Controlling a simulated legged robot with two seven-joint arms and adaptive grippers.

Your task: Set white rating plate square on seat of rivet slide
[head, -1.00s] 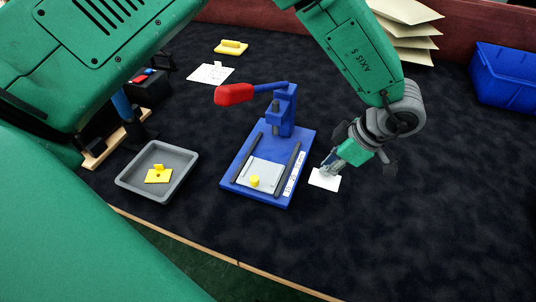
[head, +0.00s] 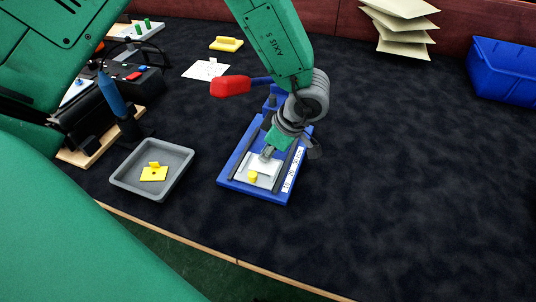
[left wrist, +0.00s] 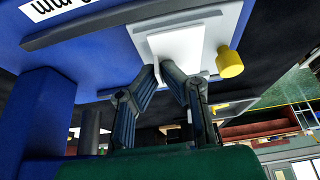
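The rivet slide is a light grey plate with a yellow knob (head: 252,176), between two dark rails on a blue press base (head: 228,177). My left gripper (head: 267,155) is over the slide, pointing down. It appears shut on the white rating plate (left wrist: 182,48), which lies against or just above the slide's grey surface; the exact gap cannot be told. In the left wrist view the two fingers (left wrist: 164,72) meet at the plate's edge, and the knob (left wrist: 230,62) is beside the plate. The fingers partly hide the plate in the head view. My right gripper is out of view.
The press's red-handled lever (head: 230,86) sticks out left, behind the slide. A grey tray (head: 183,177) with a yellow piece stands to the left. A blue bin (head: 503,72) and stacked envelopes (head: 402,25) are at the back right. The dark mat right of the press is clear.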

